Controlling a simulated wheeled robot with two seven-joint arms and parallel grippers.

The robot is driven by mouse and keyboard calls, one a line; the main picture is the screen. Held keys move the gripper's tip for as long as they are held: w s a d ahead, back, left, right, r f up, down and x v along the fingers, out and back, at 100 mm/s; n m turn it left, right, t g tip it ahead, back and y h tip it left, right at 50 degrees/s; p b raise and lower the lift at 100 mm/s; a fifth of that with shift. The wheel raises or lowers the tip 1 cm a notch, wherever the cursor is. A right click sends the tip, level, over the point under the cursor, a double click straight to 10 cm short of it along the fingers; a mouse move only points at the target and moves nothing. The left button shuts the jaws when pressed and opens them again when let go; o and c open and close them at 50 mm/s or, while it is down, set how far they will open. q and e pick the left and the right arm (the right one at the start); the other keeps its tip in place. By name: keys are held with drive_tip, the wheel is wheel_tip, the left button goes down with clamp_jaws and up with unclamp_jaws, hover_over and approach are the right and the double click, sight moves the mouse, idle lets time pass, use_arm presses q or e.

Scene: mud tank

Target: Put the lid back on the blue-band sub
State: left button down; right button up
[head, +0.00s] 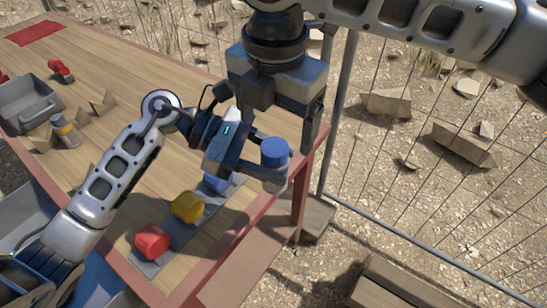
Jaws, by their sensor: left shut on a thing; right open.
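My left gripper (268,174) is shut on a blue-topped cylindrical piece (274,152), held near the table's right edge. The gripper hides its lower part, so I cannot tell whether it is the blue-band sub or a lid. Another blue piece (215,183) sits at the far end of a dark grey strip (180,234), partly hidden by my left gripper. A yellow piece (187,207) and a red piece (152,242) stand along the same strip. My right gripper (278,118) is open and empty, pointing down just above the held piece.
On the wooden table (110,62), a grey bin (28,106) stands at the left. A small grey cylinder with a yellow band (65,131) is near it. A red object (60,70) and a red mat (34,33) lie farther back. A wire fence (420,130) runs along the right.

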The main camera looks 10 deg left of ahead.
use_arm(q)
drive_tip(key=shift+r, duration=0.1)
use_arm(e)
wheel_tip(320, 180, up, 12)
drive_tip(key=s, duration=0.1)
drive_tip(key=shift+f, duration=0.1)
idle(0.4)
